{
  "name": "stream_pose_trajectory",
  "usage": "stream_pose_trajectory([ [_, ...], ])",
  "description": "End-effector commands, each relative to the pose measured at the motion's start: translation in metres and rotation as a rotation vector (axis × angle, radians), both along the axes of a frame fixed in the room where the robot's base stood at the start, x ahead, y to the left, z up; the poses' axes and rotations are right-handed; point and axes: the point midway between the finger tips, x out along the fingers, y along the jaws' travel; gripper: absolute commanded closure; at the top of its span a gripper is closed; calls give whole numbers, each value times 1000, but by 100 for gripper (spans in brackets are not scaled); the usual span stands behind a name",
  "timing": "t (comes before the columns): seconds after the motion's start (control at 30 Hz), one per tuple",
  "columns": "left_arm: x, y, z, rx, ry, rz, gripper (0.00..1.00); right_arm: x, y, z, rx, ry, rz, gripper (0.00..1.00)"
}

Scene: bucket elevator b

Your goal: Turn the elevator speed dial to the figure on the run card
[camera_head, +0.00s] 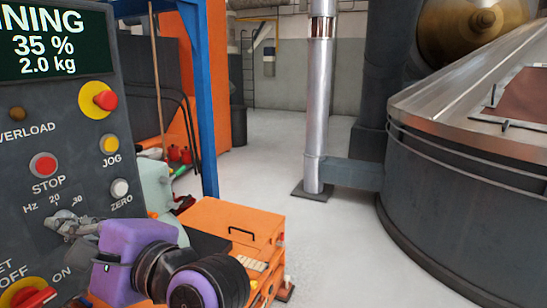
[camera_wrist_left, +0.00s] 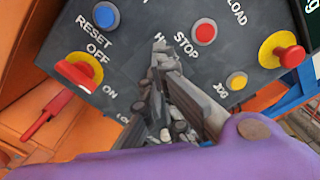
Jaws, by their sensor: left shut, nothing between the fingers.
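The dark control panel (camera_head: 60,130) fills the left of the head view. Its dial scale marks, "Hz", "20" and "30", show just above my left gripper (camera_head: 68,226). The dial itself is largely hidden by the fingers, so I cannot tell its setting or whether they touch it. In the left wrist view, my left gripper (camera_wrist_left: 160,48) is shut and empty, its tips over the panel face (camera_wrist_left: 135,45) beside the STOP button and covering part of the "Hz" label. I cannot make out a run card in either view. My right gripper is not in view.
Close to the fingers are the red STOP button (camera_head: 43,165), white ZERO button (camera_head: 120,188) and red-yellow OFF/ON switch (camera_head: 34,294). The emergency stop (camera_head: 98,99) sits higher. An orange box (camera_head: 225,225) stands right of the panel; open floor (camera_head: 330,240) lies beyond.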

Motion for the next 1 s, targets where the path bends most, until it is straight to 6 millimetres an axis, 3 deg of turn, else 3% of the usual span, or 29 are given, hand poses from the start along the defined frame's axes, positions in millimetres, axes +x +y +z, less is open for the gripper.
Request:
stream_pose_trajectory([
  [0.2,-1,0,3,2,2,0,100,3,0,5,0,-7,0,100],
  [0.37,2,1,31,90,5,-5,100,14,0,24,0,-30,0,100],
  [0.47,6,-4,46,190,150,-6,100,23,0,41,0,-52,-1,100],
  [0.63,12,-12,37,325,520,5,100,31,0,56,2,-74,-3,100],
  [0.8,14,-16,14,384,811,3,100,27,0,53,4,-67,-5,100],
  [1.0,11,-14,3,393,961,0,100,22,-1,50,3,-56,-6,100],
])
